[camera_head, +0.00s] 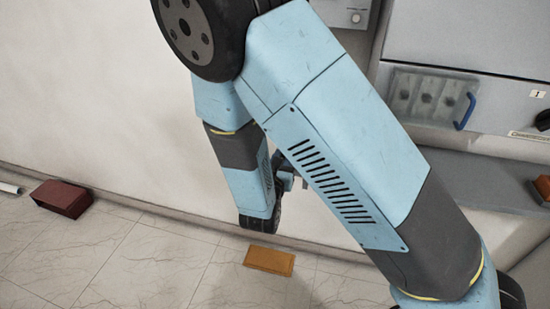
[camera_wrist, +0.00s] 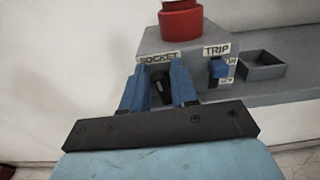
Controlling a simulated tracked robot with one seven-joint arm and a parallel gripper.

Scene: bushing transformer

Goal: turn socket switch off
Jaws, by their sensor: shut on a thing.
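In the wrist view, a grey control box carries a dark socket switch (camera_wrist: 160,86) under a label reading SOCKET (camera_wrist: 158,57). My gripper (camera_wrist: 157,74) has its two blue fingers on either side of this switch and is shut on it. The fingers hide part of the switch and its markings, so I cannot tell its setting. In the head view my own arm covers the middle of the picture, and I cannot make out the socket switch there.
Right of the socket switch is a blue trip switch (camera_wrist: 218,68). A red round part (camera_wrist: 181,20) rises above the box. An open grey tray (camera_wrist: 262,66) is at right. In the head view, an orange brick (camera_head: 269,260) and a dark red block (camera_head: 62,198) lie on the floor.

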